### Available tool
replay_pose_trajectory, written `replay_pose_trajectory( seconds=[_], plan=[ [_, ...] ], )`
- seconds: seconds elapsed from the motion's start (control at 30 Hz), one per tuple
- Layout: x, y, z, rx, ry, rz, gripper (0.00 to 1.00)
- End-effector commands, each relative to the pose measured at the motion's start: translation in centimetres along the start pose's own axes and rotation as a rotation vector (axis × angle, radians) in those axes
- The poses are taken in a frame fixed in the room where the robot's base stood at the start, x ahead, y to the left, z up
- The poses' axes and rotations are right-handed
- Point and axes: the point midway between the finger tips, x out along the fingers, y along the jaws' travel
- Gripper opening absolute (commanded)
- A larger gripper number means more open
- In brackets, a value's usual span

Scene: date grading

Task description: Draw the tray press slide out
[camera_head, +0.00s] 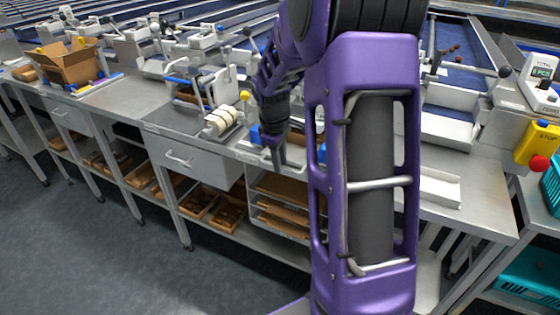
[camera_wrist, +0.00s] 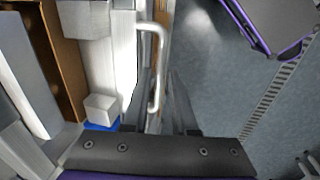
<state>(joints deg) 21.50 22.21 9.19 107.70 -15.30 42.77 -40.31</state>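My gripper (camera_head: 277,162) hangs at the front edge of the bench, left of my purple arm link. In the wrist view its two dark fingers (camera_wrist: 162,82) stand apart. A white bar handle (camera_wrist: 160,42) on a pale front lies lengthwise, its near end between the fingers; I cannot tell whether either finger touches it. The handle seems to belong to the tray press slide, which looks pushed in. In the head view my gripper and arm hide most of the slide.
A white block (camera_wrist: 101,109) on a blue base is close left of the fingers. A grey drawer (camera_head: 195,165) with its own handle is left of my gripper, and wooden trays (camera_head: 281,190) lie on shelves below. Open floor (camera_head: 120,245) lies in front.

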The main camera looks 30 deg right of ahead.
Motion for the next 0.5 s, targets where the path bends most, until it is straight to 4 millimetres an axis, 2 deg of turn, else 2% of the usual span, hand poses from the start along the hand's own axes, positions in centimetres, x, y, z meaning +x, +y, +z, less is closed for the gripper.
replay_pose_trajectory(
  seconds=[0.03,0.17,0.2,0.5],
  plan=[
    [-0.01,0.00,0.00,0.000,0.000,0.000,0.26],
    [-0.02,0.00,0.00,0.000,0.000,0.000,0.03],
    [-0.02,-0.01,0.00,0.000,0.000,0.000,0.00],
    [-0.04,-0.01,0.00,0.000,0.000,0.000,0.00]
  ],
)
